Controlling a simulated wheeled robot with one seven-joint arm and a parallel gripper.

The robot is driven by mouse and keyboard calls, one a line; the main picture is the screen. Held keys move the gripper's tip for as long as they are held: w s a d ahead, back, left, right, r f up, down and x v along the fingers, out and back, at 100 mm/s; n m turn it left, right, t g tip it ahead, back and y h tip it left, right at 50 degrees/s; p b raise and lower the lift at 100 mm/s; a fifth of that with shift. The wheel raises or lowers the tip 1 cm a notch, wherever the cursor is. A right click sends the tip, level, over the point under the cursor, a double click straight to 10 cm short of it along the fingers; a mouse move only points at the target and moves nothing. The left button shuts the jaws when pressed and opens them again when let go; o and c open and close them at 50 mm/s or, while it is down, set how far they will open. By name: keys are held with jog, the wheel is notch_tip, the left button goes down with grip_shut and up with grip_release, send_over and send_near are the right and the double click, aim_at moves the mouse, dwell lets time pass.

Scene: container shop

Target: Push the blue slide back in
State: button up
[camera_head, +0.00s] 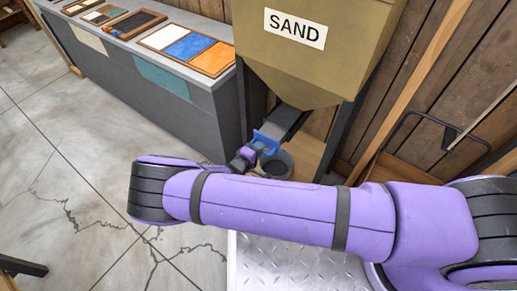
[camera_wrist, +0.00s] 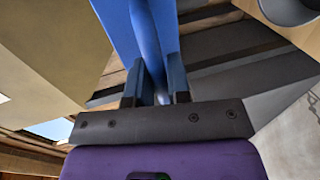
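The blue slide (camera_head: 266,140) is at the lower end of the dark chute under the sand hopper. It is small and partly hidden by my gripper in the head view. In the wrist view the blue slide (camera_wrist: 147,35) runs from the top edge down between my two fingers. My gripper (camera_wrist: 156,85) has its fingers close together, one on each side of the slide's narrow edge, and looks shut on it. In the head view my gripper (camera_head: 248,153) reaches the slide from the lower left. How far the slide sticks out of the chute is hard to tell.
The tan hopper (camera_head: 310,65) is labelled SAND. A dark round bucket (camera_head: 284,166) stands below the chute (camera_head: 283,121), close to my gripper. A grey counter (camera_head: 205,112) with sample trays is at left. A wooden wall is behind. The cracked floor at left is clear.

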aim_at(269, 136)
grip_shut()
jog(key=x, duration=0.2)
jog(key=r+x, duration=0.1)
jog(key=x, duration=0.4)
jog(key=shift+w+d+r, duration=0.2)
jog(key=shift+r, duration=0.1)
jog(key=o, duration=0.5)
grip_release()
jog(key=shift+w, duration=0.1)
jog(key=v, duration=1)
jog(key=shift+s+a, duration=0.25)
jog(key=shift+s, duration=0.1)
jog(key=shift+r, duration=0.1)
